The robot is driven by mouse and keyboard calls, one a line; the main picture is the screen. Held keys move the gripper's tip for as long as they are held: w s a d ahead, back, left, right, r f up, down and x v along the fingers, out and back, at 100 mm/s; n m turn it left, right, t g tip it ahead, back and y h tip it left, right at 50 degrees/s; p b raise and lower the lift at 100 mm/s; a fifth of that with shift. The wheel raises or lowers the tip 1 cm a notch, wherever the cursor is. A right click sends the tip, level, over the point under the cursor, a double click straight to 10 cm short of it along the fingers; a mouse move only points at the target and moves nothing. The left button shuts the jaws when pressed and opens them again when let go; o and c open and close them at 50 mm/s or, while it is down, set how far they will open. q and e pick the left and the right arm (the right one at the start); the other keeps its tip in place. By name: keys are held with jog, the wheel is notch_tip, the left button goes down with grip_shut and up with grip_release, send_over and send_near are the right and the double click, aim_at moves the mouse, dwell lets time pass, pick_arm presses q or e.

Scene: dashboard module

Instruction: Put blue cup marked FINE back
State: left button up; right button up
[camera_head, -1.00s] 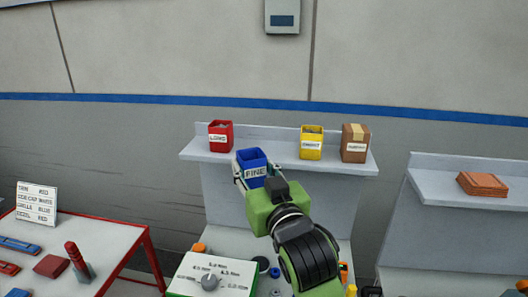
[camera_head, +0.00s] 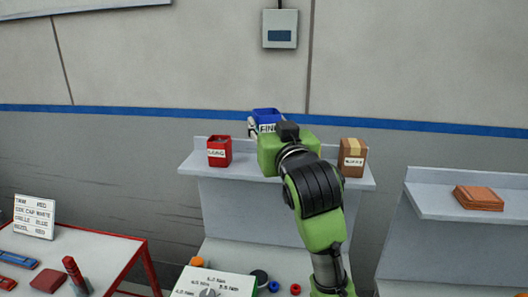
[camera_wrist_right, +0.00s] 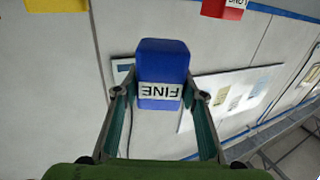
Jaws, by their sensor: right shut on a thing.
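The blue cup (camera_head: 266,115) with a white FINE label is held by my right gripper (camera_head: 262,126). In the head view it is above the shelf (camera_head: 245,172), between the red cup and the brown box, and my green wrist hides its lower part. In the right wrist view the blue cup (camera_wrist_right: 162,70) sits between the two fingers of my right gripper (camera_wrist_right: 160,90), its label upside down. My left gripper is not in view.
A red cup (camera_head: 219,151) stands on the shelf's left and a brown box (camera_head: 352,157) on its right. A yellow cup (camera_wrist_right: 55,5) shows in the right wrist view; my arm hides it in the head view. A red-legged table (camera_head: 95,245) is at left.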

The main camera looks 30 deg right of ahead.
jog(key=w+f, duration=0.2)
jog(key=w+d+f, duration=0.1)
jog(key=w+f, duration=0.1)
jog(key=w+d+f+p, duration=0.1)
jog(key=w+f, duration=0.1)
jog(key=shift+d, duration=0.15)
jog(key=f, duration=0.1)
jog(key=f+p, duration=0.1)
jog(key=f, duration=0.1)
jog(key=shift+w+d+f, duration=0.1)
jog(key=shift+w, duration=0.15)
jog(key=shift+f, duration=0.3)
jog(key=shift+s, duration=0.1)
jog(key=shift+f, duration=0.15)
jog(key=o, duration=1.3)
